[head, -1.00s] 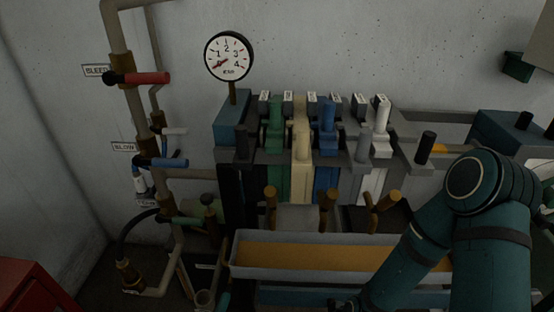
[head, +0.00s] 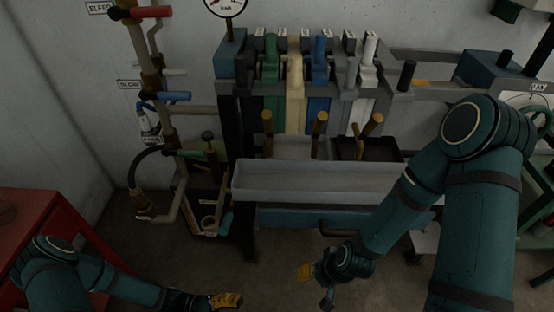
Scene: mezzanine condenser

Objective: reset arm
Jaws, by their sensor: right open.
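My right arm comes down from the right in the head view. Its gripper (head: 315,284) hangs open and empty over the floor, in front of the blue bar under the grey trough. My left arm comes in low from the left, beside the red bench. Its gripper (head: 222,300) is at the bottom edge, with one yellow-orange fingertip showing. The rest of it is dark or cut off, so I cannot tell whether it is open. Neither gripper visibly touches anything.
The grey trough (head: 318,184) stands below a row of coloured levers (head: 296,95) and brass handles. Valve pipes (head: 152,95) rise at the left. The red bench (head: 30,225) is at lower left. Open floor (head: 270,272) lies between the grippers.

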